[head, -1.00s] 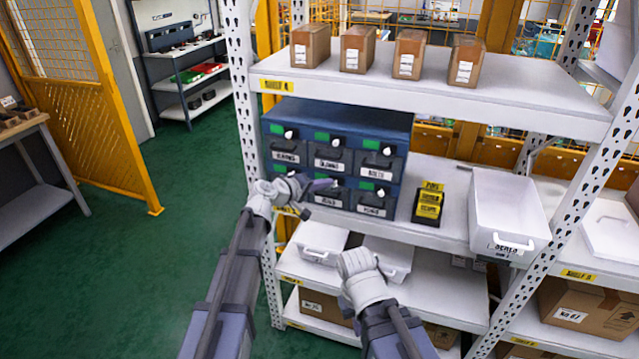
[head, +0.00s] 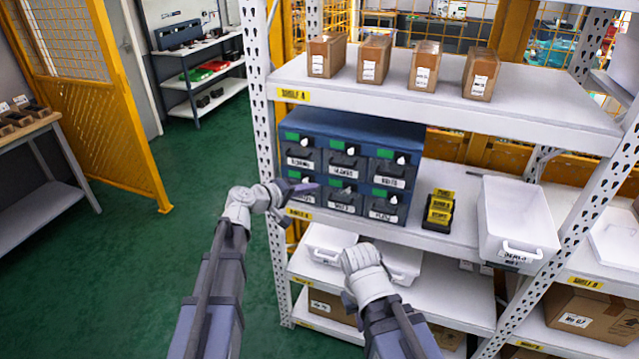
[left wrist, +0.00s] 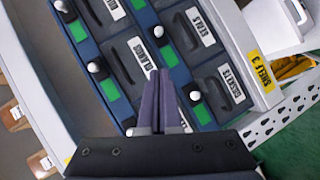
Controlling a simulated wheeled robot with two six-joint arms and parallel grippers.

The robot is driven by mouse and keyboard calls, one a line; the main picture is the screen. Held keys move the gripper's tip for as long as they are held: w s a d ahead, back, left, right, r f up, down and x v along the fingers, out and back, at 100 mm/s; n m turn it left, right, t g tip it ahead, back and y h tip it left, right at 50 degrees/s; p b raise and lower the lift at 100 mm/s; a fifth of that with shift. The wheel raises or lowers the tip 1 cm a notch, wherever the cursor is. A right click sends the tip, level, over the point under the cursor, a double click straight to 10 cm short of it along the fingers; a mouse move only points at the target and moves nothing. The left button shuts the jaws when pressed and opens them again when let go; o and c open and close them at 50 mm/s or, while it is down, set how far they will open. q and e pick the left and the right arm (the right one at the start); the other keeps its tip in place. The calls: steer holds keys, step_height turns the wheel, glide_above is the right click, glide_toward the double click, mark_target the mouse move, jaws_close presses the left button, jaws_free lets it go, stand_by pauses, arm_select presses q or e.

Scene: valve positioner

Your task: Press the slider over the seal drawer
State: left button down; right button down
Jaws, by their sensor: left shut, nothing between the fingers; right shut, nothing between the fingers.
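The blue drawer cabinet (head: 390,135) stands on the middle shelf, with two rows of labelled drawers. The seal drawer (head: 342,208) is the bottom middle one; its label also shows in the left wrist view (left wrist: 203,28). Its white slider (left wrist: 158,31) sits beside a green patch (left wrist: 168,57) above the drawer. My left gripper (head: 314,186) is shut and empty, in front of the cabinet's left column. In the left wrist view its fingertips (left wrist: 160,75) partly hide the top left drawer. My right gripper (head: 360,262) is low in front of the lower shelf, its fingers hidden.
A yellow-labelled stand (head: 438,212) and a white bin (head: 517,225) stand right of the cabinet. Brown boxes (head: 374,60) line the upper shelf. A perforated rack upright (head: 262,130) rises left of the cabinet. Green floor (head: 150,270) is clear on the left.

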arm_select(q)
steer(key=shift+v, duration=1.45)
steer(key=s+d+f+m+g+y, duration=0.1)
steer(key=s+d+f+m+g, duration=0.2)
steer(key=s+d+f, duration=0.3)
steer(key=s+d+f+m+g+y, duration=0.1)
steer(key=s+d+f+m+g, duration=0.2)
steer(key=s, duration=0.4)
steer(key=s+a+f+m+g+y, duration=0.1)
steer(key=s+f+g+y, duration=0.1)
steer(key=s, duration=0.5)
steer(key=s+a+f+m+g+y, duration=0.2)
steer(key=s+f+g+y, duration=0.1)
steer(key=s+y, duration=0.4)
steer(key=shift+s+f, duration=0.5)
steer(key=shift+s, duration=0.3)
